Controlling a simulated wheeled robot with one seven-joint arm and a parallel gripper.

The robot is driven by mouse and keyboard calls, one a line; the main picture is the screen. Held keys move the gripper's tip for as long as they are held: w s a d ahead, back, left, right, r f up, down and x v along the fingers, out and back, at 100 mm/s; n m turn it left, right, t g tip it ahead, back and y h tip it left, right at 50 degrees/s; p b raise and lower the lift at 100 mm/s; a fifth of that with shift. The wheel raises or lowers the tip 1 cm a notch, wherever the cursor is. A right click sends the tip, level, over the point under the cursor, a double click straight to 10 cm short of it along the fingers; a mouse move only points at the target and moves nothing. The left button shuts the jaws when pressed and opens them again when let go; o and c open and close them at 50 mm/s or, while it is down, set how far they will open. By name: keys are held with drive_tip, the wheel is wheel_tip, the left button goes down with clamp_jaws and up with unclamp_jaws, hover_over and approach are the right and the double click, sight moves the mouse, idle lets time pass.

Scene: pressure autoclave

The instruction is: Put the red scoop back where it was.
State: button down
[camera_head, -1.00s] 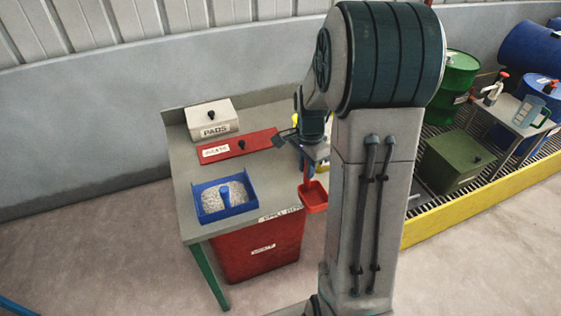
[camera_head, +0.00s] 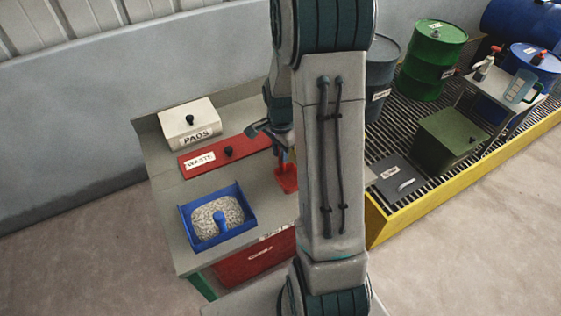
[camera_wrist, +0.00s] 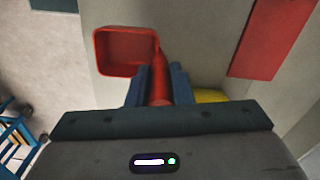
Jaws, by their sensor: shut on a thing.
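The red scoop (camera_head: 287,178) is partly hidden behind my arm in the head view. It hangs at the right part of the grey bench (camera_head: 265,200), with its bowl low; I cannot tell whether it touches the bench. My gripper (camera_wrist: 160,85) is shut on the scoop's red handle, one finger on each side, in the wrist view. The scoop's square open bowl (camera_wrist: 125,52) shows beyond the fingertips. In the head view much of my gripper is hidden by my arm.
A blue tray (camera_head: 250,222) of grey granules with a blue scoop (camera_head: 219,220) is at the bench front. A red WASTE lid (camera_head: 228,153) and a white PADS box (camera_head: 190,124) lie behind. A yellow object (camera_wrist: 210,96) is right of my gripper. A yellow-edged grating (camera_head: 400,225) with drums stands right.

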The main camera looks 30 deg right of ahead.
drive_tip(key=shift+f+p, duration=0.35)
drive_tip(key=shift+f, duration=1.85)
drive_tip(key=shift+f, duration=0.15)
drive_tip(key=c, duration=1.3)
unclamp_jaws()
drive_tip(key=shift+r, duration=0.2)
